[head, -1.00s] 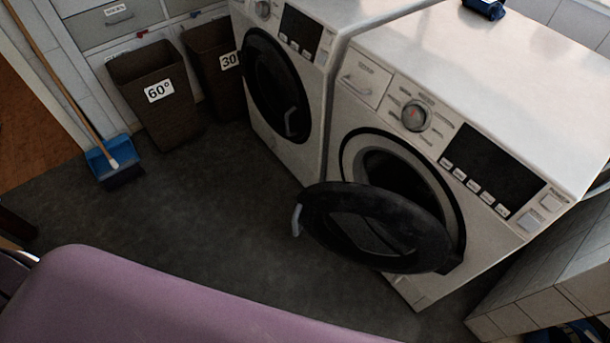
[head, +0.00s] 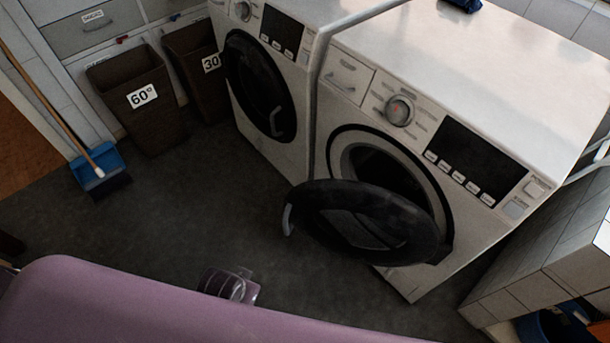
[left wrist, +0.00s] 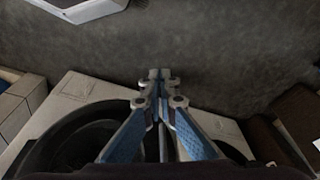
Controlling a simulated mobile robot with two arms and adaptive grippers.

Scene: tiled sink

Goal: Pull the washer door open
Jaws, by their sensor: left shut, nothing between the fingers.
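The right front-loading washer (head: 415,145) is white, and its round black door (head: 365,222) hangs wide open to the left, showing part of the dark drum opening (head: 385,172). A grey handle (head: 288,218) is on the door's free edge. My left gripper (left wrist: 160,75) shows in the left wrist view with its blue-grey fingers together and nothing between them, above the dark floor and apart from any handle. A dark round shape at the lower left there looks like the washer door (left wrist: 60,145). My right gripper is in neither view.
A second white machine (head: 275,75) with its black door shut stands to the left. Two brown bins (head: 140,105) and a broom with a blue dustpan (head: 100,170) are farther left. A tiled block (head: 550,260) stands at right.

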